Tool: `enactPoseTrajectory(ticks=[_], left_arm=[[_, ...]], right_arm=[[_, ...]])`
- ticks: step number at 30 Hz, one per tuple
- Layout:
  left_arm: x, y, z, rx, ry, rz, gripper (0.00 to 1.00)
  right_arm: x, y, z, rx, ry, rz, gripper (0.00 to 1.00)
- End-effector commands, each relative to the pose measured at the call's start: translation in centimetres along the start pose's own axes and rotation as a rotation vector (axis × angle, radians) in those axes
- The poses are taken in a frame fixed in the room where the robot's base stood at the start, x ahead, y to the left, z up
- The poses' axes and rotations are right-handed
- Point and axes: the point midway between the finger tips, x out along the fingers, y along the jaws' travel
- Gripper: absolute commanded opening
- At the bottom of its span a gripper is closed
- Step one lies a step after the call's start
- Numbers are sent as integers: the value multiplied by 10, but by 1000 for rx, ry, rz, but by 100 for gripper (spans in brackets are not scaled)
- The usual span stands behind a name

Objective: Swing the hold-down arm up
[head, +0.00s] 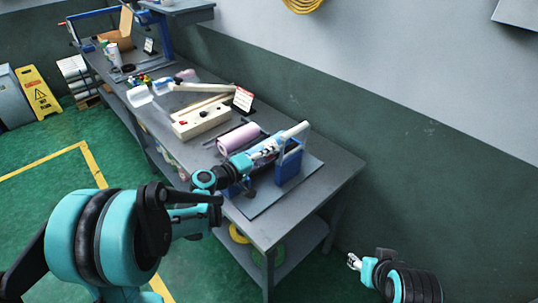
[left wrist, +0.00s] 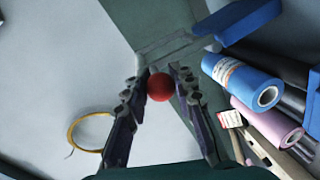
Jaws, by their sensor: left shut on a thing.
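In the left wrist view, my left gripper (left wrist: 160,88) has its fingers on both sides of a red ball knob (left wrist: 160,87) and is shut on it. I take the knob to be the hold-down arm's handle; the arm itself cannot be made out clearly. In the head view, my left gripper (head: 265,153) is at the blue film stand (head: 288,166), near the bench's front end, and the knob is hidden. A blue film roll (left wrist: 243,82) lies beside the gripper in the wrist view. My right gripper (head: 354,262) is off the bench, too small to judge.
A pink roll (head: 238,138) lies left of the stand, also in the wrist view (left wrist: 268,122). A wooden block (head: 201,120) and a sign card (head: 243,99) stand farther along the grey bench (head: 335,171). The green wall (head: 410,135) runs close behind.

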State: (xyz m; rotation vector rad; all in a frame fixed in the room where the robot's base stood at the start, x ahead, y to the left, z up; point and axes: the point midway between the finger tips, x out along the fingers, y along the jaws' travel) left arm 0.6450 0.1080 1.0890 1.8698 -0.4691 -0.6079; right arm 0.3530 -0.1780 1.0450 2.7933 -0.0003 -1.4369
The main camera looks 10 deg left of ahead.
Motion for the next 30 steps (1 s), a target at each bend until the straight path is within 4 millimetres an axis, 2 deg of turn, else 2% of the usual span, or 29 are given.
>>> enactPoseTrajectory(ticks=[1, 3, 14, 17, 24, 30], left_arm=[[0, -1, 3, 3, -6, -2, 33], [0, -1, 3, 2, -6, -2, 47], [-5, 0, 1, 0, -3, -1, 47], [-18, -1, 0, -1, -1, -2, 47], [-70, -1, 0, -1, 1, -3, 47], [-105, -1, 0, 1, -1, -2, 47]], right_arm=[[0, 0, 0, 0, 0, 0, 48], [0, 0, 0, 0, 0, 0, 48], [0, 0, 0, 0, 0, 0, 48], [0, 0, 0, 0, 0, 0, 48], [0, 0, 0, 0, 0, 0, 48], [0, 0, 0, 0, 0, 0, 48]])
